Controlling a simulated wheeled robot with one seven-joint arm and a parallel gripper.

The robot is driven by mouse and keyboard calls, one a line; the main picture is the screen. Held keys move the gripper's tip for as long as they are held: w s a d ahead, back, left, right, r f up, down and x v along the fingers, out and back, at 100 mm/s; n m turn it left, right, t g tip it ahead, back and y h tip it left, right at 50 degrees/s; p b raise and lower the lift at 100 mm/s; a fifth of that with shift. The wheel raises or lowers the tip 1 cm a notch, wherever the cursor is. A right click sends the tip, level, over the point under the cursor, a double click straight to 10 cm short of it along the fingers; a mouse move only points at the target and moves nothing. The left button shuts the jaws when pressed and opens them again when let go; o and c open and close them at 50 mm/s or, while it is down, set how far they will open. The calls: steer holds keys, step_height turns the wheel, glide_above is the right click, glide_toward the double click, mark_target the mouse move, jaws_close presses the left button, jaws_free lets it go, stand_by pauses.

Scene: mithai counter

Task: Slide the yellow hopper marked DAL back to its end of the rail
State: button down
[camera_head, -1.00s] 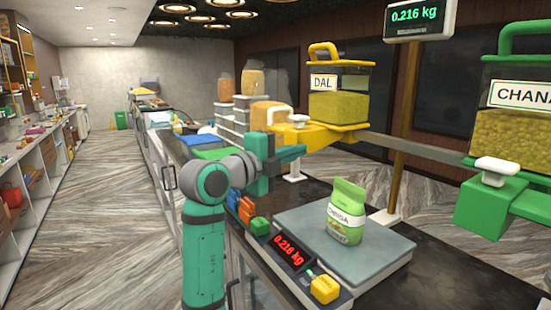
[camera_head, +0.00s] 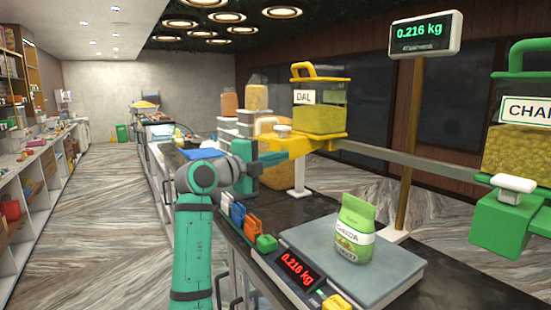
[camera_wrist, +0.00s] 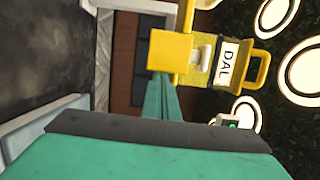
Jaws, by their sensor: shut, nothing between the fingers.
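The yellow hopper marked DAL (camera_head: 322,119) hangs upright on its yellow carriage at the far left end of the rail (camera_head: 400,160), above a white support post (camera_head: 299,180). In the wrist view the hopper (camera_wrist: 228,62) shows sideways beyond my fingers. My gripper (camera_head: 286,157) is shut and empty, pointing right, with its tips against or very close to the lower left of the yellow carriage; I cannot tell if they touch. In the wrist view my teal fingers (camera_wrist: 163,92) end at the carriage's yellow block (camera_wrist: 170,52).
A green hopper marked CHANA (camera_head: 515,135) hangs on the rail at right. A scale (camera_head: 390,280) carrying a green packet (camera_head: 355,228) stands on the counter in front. A weight display (camera_head: 425,32) rises on a post. Jars (camera_head: 257,97) stand behind.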

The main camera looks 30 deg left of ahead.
steer(key=shift+a+y, duration=0.3)
steer(key=shift+a, duration=0.15)
steer(key=s+d, duration=0.1)
steer(key=s, duration=1)
steer(key=shift+s, duration=0.35)
